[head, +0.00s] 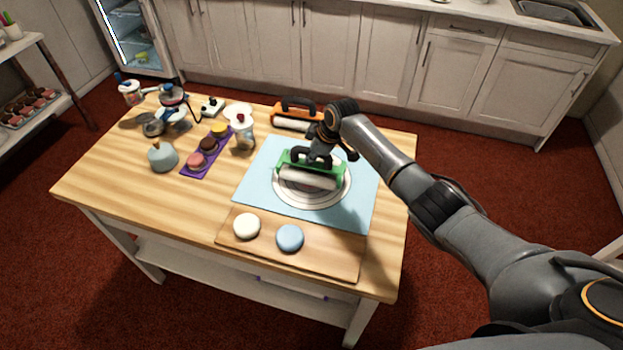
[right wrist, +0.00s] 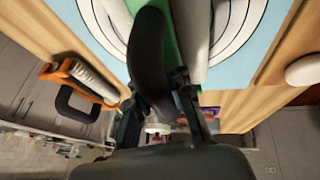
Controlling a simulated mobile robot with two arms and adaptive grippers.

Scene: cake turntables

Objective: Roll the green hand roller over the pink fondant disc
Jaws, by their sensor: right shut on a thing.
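The green hand roller (head: 296,164) has a green frame, a black handle and a pale cylinder. It sits over a round plate (head: 312,202) with white and grey rings, on the light blue mat (head: 258,170). My right gripper (head: 321,155) is shut on the roller's black handle, which fills the middle of the right wrist view (right wrist: 150,50). I cannot tell whether the cylinder touches the surface below. No pink fondant disc shows on the plate; the roller hides part of it. My left gripper is out of view.
An orange roller (head: 297,107) stands just behind the mat. A wooden board (head: 325,254) with a white disc (head: 246,225) and a blue disc (head: 290,238) lies in front. A purple tray (head: 188,170) of small cakes and a blue-grey pot (head: 162,157) stand at left.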

